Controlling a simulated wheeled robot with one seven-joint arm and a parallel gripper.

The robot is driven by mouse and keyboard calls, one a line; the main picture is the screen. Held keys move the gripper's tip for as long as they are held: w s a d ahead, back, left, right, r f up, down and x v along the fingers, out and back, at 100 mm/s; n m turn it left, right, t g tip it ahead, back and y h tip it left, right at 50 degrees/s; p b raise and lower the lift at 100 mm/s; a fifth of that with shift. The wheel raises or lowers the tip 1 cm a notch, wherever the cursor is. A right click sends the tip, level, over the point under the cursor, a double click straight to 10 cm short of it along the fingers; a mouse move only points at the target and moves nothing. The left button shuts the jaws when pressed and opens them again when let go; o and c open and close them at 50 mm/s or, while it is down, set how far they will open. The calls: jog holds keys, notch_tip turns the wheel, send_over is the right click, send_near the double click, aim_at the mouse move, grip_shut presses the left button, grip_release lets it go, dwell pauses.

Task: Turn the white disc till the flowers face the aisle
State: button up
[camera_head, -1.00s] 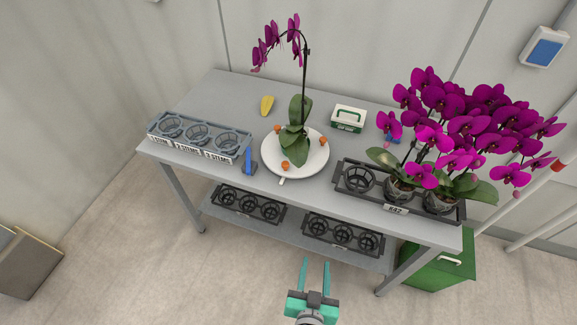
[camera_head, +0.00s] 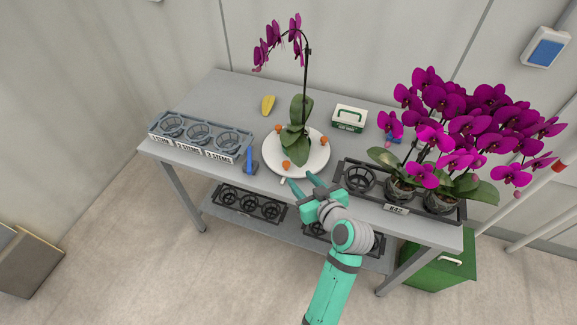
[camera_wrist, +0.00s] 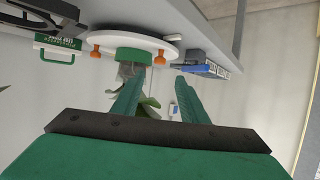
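The white disc (camera_head: 318,163) lies on the grey bench, with several orange knobs around its edge. An orchid (camera_head: 298,140) stands on it, its stem arching to the back left, with magenta flowers (camera_head: 278,42) hanging over the bench's back left. My gripper (camera_head: 301,183) is at the disc's front edge, fingers apart and pointing at it; contact cannot be told. In the wrist view the picture is upside down: the disc (camera_wrist: 147,42) shows beyond the open fingers (camera_wrist: 158,85), with nothing between the fingertips. An orange knob (camera_head: 286,165) is close to the fingertips.
A rack of empty cups (camera_head: 199,137) stands left, beside a blue clip-like item (camera_head: 250,162). A black tray (camera_head: 357,193) with potted magenta orchids (camera_head: 470,120) stands right. A yellow object (camera_head: 268,105) and a white-green box (camera_head: 349,117) lie behind. Below is a shelf with black trays (camera_head: 248,204).

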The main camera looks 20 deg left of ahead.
aim_at(287, 164)
jog(key=x, duration=1)
jog(key=shift+w+a+f, duration=0.15)
jog(key=shift+w+a, duration=0.05)
jog(key=shift+w, duration=0.1)
grip_shut()
